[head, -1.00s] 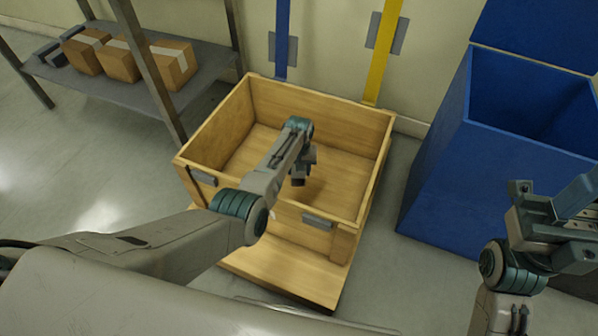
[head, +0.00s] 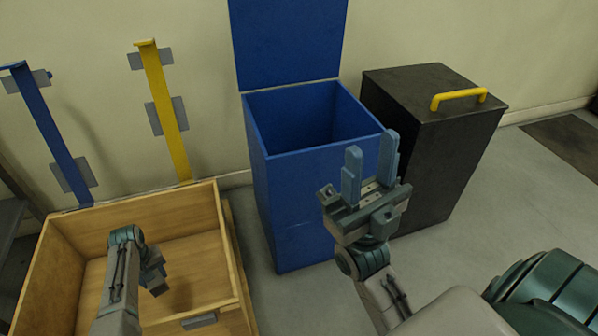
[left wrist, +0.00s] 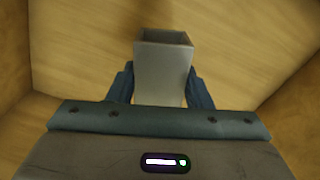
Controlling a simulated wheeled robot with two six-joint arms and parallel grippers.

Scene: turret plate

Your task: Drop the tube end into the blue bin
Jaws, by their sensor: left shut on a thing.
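The tube end (left wrist: 163,75) is a short, pale grey, square hollow piece in the left wrist view, with its open end facing away. My left gripper (left wrist: 160,88) is shut on it, one blue finger on each side. In the head view my left gripper (head: 153,276) hangs inside the wooden crate, pointing down; the tube end is hard to make out there. The blue bin (head: 315,205) stands open to the right of the crate, its lid (head: 288,40) upright behind. My right gripper (head: 370,166) is open and empty, fingers up, in front of the bin's right side.
The wooden crate (head: 228,245) has walls around my left gripper. A closed black bin (head: 450,150) with a yellow handle (head: 460,97) stands right of the blue bin. A blue strip (head: 50,135) and a yellow strip (head: 165,110) run up the wall behind the crate.

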